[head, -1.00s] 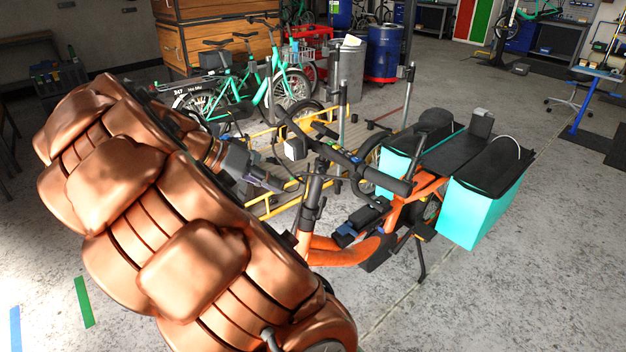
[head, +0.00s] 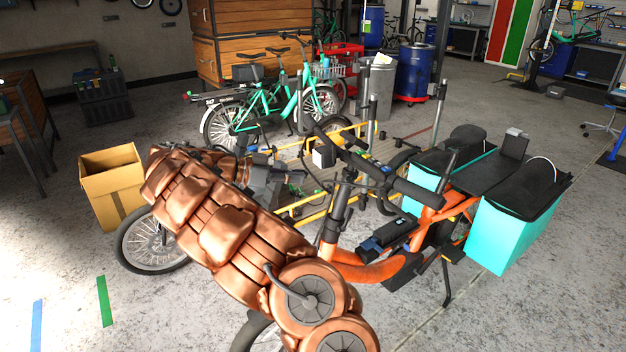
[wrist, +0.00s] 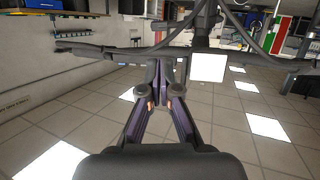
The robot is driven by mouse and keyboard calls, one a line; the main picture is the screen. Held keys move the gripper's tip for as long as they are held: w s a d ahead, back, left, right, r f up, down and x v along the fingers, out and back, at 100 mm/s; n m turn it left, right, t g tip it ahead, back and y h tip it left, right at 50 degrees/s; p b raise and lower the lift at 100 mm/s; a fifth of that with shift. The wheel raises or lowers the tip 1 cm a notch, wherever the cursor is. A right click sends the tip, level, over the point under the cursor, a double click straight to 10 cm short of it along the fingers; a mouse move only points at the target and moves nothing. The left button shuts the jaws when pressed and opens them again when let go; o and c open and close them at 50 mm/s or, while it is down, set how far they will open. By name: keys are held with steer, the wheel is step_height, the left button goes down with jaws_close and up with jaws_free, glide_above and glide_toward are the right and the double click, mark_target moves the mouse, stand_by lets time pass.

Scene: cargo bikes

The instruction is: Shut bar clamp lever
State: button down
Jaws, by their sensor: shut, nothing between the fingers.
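The orange cargo bike (head: 375,268) stands right of my copper-padded arm. Its dark handlebar (head: 415,192) slants across the middle of the head view above an upright steering post (head: 336,215). The handlebar also crosses the wrist view (wrist: 118,52), beyond my fingers. A white-faced box (wrist: 207,67) hangs on it, right of my fingertips. I cannot clearly pick out the bar clamp lever in either view. My gripper (head: 298,182) points right, left of the post. In the wrist view its fingers (wrist: 166,72) are together and empty; contact with the bar cannot be told.
Turquoise panniers (head: 512,228) flank the bike's rear rack. A yellow frame (head: 300,208) stands behind the post. A cardboard box (head: 112,188) and a spoked wheel (head: 150,245) are at left. Teal bikes (head: 275,105), a grey bin (head: 378,88) and a blue barrel (head: 414,75) stand behind. Right foreground floor is clear.

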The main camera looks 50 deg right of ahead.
mark_target(350, 186)
steer(key=p+x, duration=0.3)
steer(key=x, duration=0.8)
steer(key=shift+s+d+p, duration=0.25)
steer(key=shift+s+p, duration=0.05)
steer(key=shift+p, duration=0.05)
steer(key=shift+s+d+f, duration=0.3)
steer(key=shift+d+f, duration=0.05)
steer(key=shift+d, duration=0.15)
steer(key=shift+s+f+b, duration=0.15)
steer(key=shift+s+b, duration=0.1)
steer(key=shift+b, duration=0.6)
